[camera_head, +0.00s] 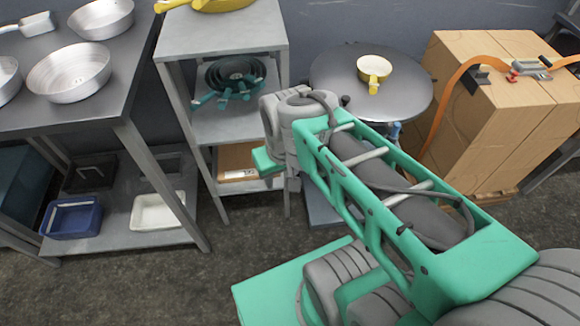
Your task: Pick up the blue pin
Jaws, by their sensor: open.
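No blue pin can be made out clearly. A stack of dark pans (237,72) with teal-blue handles sits on the middle shelf of the grey rack. A small blue piece (396,131) shows between my arm and the round table, too little to identify. My arm reaches from the lower right towards the rack. My gripper (266,163) shows only as a green part at the arm's end, in front of the rack's lower part, apart from the pan handles in the picture. It is open; its fingertips are mostly hidden behind my wrist.
The grey rack (205,127) holds a yellow pan (222,5) on top and a cardboard box (236,170) low down. A round table (325,72) carries a small yellow pan (374,68). Wooden boxes (480,80) stand right. A dark table (118,75) with metal pans stands left.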

